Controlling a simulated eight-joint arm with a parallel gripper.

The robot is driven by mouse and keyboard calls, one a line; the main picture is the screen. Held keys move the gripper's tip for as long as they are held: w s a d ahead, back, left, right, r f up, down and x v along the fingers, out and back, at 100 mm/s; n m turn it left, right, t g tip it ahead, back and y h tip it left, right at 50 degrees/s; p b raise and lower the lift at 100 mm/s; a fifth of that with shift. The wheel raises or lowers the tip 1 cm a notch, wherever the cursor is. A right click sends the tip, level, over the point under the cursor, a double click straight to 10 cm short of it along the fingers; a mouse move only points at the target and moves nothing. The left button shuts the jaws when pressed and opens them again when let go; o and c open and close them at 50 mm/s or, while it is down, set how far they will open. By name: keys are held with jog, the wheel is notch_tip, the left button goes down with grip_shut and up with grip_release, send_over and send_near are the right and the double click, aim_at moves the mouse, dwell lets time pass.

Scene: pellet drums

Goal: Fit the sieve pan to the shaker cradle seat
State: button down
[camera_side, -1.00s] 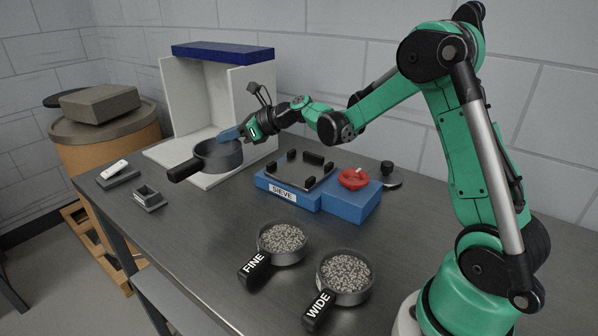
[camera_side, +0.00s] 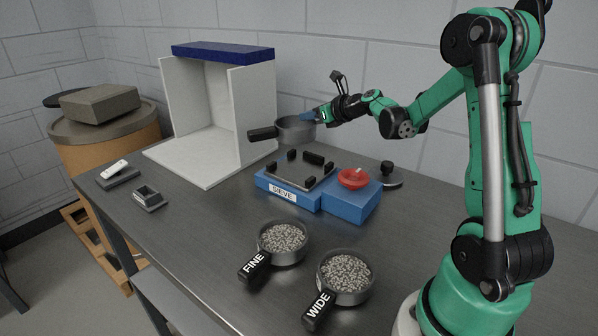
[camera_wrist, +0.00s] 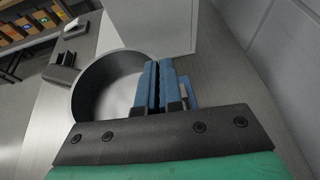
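The sieve pan (camera_side: 298,132) is a dark grey round pan with a black handle pointing left. It is held in the air behind and above the shaker cradle seat. My gripper (camera_side: 310,116) has its blue fingers shut on the pan's right rim. The wrist view shows the blue fingers (camera_wrist: 160,82) closed over the rim of the pan (camera_wrist: 92,88), whose inside looks empty. The shaker cradle seat (camera_side: 297,178) is a grey plate with several black corner blocks on a blue base labelled SIEVE. It is empty, and the pan is apart from it.
A red knob (camera_side: 353,178) sits on the blue base's right part. Two pellet-filled pans, FINE (camera_side: 283,259) and WIDE (camera_side: 370,283), stand in front. A white booth (camera_side: 200,163) with a blue top stands at the back left. A black-knobbed disc (camera_side: 389,183) lies right of the base.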

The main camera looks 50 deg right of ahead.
jog(key=shift+s+d+f, duration=0.2)
jog(key=shift+s+d, duration=0.2)
jog(key=shift+d, duration=0.1)
jog(key=shift+m+h, duration=0.3)
jog(key=shift+f, duration=2.9)
jog(key=shift+f, duration=1.4)
jog(key=c, duration=0.9)
grip_release()
jog(key=shift+c, duration=0.2)
